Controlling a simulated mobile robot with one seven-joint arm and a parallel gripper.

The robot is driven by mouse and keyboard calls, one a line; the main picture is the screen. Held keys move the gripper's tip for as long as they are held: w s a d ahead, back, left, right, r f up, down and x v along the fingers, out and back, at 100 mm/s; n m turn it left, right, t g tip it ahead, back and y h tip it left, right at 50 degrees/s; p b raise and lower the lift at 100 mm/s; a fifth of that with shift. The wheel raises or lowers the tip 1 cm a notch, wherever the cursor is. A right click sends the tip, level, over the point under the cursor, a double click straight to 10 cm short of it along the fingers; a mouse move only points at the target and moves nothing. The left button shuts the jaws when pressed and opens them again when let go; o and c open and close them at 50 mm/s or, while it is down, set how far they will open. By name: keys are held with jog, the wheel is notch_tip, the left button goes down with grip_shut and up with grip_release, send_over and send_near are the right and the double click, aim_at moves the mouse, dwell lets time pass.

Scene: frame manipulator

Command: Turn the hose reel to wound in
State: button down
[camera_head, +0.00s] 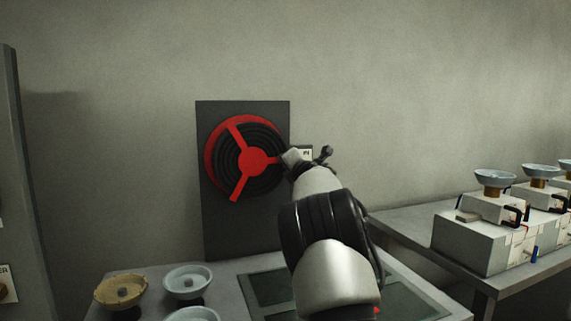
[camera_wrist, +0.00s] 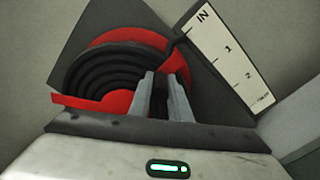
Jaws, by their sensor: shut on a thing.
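The hose reel (camera_head: 252,160) has a red back disc, red spokes and coiled black hose, and is mounted on a dark upright panel (camera_head: 220,235). It also shows in the wrist view (camera_wrist: 122,42), with a red spoke at left. My gripper (camera_wrist: 164,78) reaches the reel's right side in the head view, where my wrist hides the contact. In the wrist view its fingers are shut on a red part of the reel; the held part is mostly hidden. A white scale plate (camera_wrist: 228,58) beside the reel reads IN at its upper end. A thin dark pointer lies near that end.
Below the panel is a grey table with a tan bowl (camera_head: 121,291) and pale bowls (camera_head: 187,281) at left. At right a bench (camera_head: 400,225) carries several boxy scales with dishes (camera_head: 494,180). A dark cabinet edge stands far left. The wall above is bare.

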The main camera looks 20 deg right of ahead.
jog(key=shift+r, duration=0.2)
jog(key=c, duration=1.6)
grip_release()
jog(key=shift+f, duration=0.1)
jog(key=shift+c, duration=0.2)
jog(key=s+b, duration=0.2)
jog(key=s, duration=1.5)
jog(key=shift+s, duration=0.2)
